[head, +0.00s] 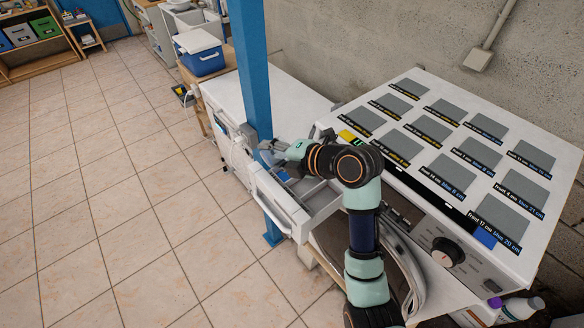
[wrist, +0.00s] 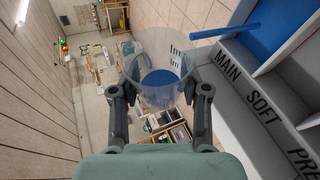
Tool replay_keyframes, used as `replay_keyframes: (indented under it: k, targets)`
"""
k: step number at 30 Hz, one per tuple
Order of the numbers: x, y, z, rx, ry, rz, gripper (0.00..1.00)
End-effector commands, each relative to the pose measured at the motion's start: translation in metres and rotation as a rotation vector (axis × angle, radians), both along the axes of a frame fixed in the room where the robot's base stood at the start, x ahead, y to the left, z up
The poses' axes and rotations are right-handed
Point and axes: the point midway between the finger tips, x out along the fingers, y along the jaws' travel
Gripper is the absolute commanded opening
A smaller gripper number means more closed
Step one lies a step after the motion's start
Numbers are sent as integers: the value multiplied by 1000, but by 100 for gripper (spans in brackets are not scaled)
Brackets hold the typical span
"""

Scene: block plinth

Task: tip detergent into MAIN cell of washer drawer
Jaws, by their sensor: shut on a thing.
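My gripper (wrist: 160,90) is shut on a clear cup (wrist: 150,64), with one finger on each side of it. Blue detergent (wrist: 162,84) shows in the cup. A straight blue stream (wrist: 222,32) runs from the cup's rim to the drawer. The washer drawer (head: 276,199) is pulled out; its wall carries the words MAIN, SOFT and PRE in the wrist view (wrist: 228,105). Blue covers the floor of the MAIN cell (wrist: 250,52). In the head view my gripper (head: 272,152) is over the drawer's far end, and the cup is hard to make out.
A blue post (head: 255,75) stands close to my gripper and the drawer. A white slanted panel (head: 440,150) with grey labelled squares lies to the right. A dial (head: 447,252) is on the washer front. Bottles (head: 520,307) stand at the lower right. The tiled floor at left is clear.

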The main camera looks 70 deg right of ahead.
Motion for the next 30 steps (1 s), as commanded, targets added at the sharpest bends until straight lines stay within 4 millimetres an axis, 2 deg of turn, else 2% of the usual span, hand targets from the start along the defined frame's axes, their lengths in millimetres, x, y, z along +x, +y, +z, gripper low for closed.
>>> replay_keyframes:
  k: [30]
  targets:
    - [-2, -5, -1, 64, -37, 0, 10]
